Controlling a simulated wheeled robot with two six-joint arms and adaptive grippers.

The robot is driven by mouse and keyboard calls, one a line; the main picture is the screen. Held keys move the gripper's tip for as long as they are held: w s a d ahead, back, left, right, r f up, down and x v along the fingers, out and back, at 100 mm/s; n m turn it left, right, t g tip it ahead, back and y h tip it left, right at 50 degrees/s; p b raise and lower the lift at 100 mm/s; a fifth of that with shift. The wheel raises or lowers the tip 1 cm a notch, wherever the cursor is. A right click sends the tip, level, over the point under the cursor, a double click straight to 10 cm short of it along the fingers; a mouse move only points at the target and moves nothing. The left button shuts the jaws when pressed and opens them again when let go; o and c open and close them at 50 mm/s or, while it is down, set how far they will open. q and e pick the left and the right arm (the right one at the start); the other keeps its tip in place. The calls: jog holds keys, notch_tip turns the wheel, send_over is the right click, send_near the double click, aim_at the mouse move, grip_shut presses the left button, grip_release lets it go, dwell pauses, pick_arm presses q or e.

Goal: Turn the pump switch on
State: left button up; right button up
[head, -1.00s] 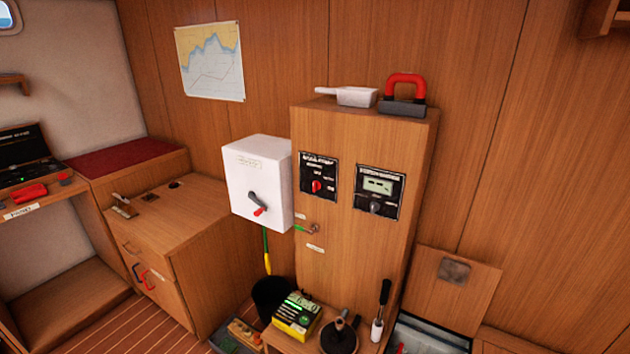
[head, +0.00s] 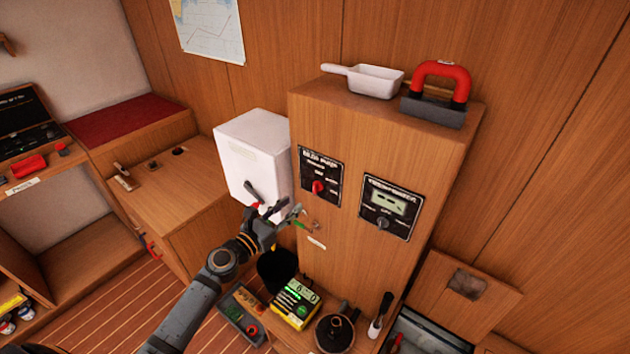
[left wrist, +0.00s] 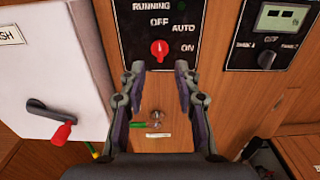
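The pump switch is a red knob (head: 318,187) on a black panel (head: 320,170) on the front of the wooden cabinet. In the left wrist view the knob (left wrist: 160,50) has the labels RUNNING, OFF, AUTO and ON around it. Its exact setting is hard to tell. My left gripper (head: 276,203) is open and empty, below and left of the panel in the head view. In the left wrist view the gripper (left wrist: 160,68) has its fingertips apart, with the knob between and just beyond them. No contact shows. My right gripper is not in view.
A white box (head: 250,155) with a dark, red-tipped lever stands left of the panel. A second panel (head: 388,207) with a display and dark knob is to its right. A small key-like fitting (left wrist: 155,120) sits below the switch. A yellow-green box (head: 295,302) stands below.

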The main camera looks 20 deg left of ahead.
aim_at(314, 186)
pick_arm(q)
jog(key=p+x, duration=0.1)
jog(key=x, duration=0.9)
jog(key=shift+f+p, duration=0.1)
jog(key=shift+p, duration=0.25)
jog(key=shift+w, duration=0.1)
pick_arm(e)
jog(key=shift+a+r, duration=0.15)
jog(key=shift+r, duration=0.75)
pick_arm(q)
grip_shut()
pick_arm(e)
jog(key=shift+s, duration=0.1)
